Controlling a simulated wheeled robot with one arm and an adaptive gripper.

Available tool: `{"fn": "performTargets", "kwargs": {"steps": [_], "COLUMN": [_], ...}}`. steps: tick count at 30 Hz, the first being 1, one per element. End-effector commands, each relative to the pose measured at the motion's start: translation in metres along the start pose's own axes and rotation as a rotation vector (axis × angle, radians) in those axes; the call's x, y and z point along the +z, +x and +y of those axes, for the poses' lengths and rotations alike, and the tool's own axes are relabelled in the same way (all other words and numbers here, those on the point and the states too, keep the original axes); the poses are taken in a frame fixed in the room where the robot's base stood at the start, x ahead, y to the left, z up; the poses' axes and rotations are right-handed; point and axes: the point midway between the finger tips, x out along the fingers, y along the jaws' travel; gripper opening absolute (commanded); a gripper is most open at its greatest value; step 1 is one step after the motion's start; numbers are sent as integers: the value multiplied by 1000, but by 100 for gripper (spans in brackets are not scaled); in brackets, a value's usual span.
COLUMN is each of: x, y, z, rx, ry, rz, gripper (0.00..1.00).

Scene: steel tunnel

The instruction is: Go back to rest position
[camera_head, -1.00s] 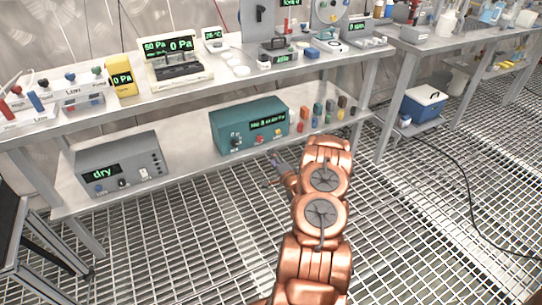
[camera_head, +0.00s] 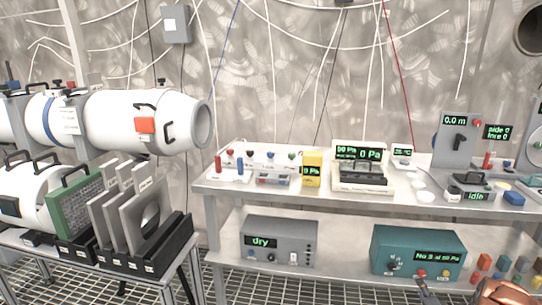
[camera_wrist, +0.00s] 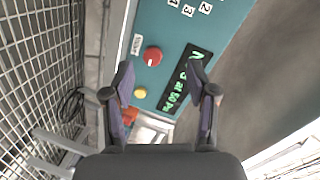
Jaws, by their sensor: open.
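My gripper (camera_wrist: 160,78) is open in the wrist view, with two dark purple-grey fingers spread apart and nothing held between them. Beyond the fingers is the front of a teal box (camera_wrist: 225,25) with a red knob (camera_wrist: 153,56), a yellow button (camera_wrist: 140,93) and a green-lit display (camera_wrist: 188,75). I cannot tell whether a finger touches the box. In the head view the teal box (camera_head: 385,240) stands on the lower shelf. My copper arm shows only at the bottom right corner, and my gripper (camera_head: 425,288) is partly visible just below the box front.
A steel bench (camera_head: 215,187) holds instruments on top and a grey "dry" box (camera_head: 280,240) on its lower shelf. Small coloured blocks (camera_head: 502,264) sit right of the teal box. At left, a rack (camera_head: 140,282) holds panels below a white cylinder (camera_head: 110,115). The floor is metal grating.

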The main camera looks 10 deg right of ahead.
Motion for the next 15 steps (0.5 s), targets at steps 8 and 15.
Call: {"fn": "performTargets", "kwargs": {"steps": [8,15], "x": [28,55], "y": [7,-8], "z": [-49,-88], "rx": [183,329], "ry": [-214,-384], "rz": [-98,-192], "gripper": [58,58]}}
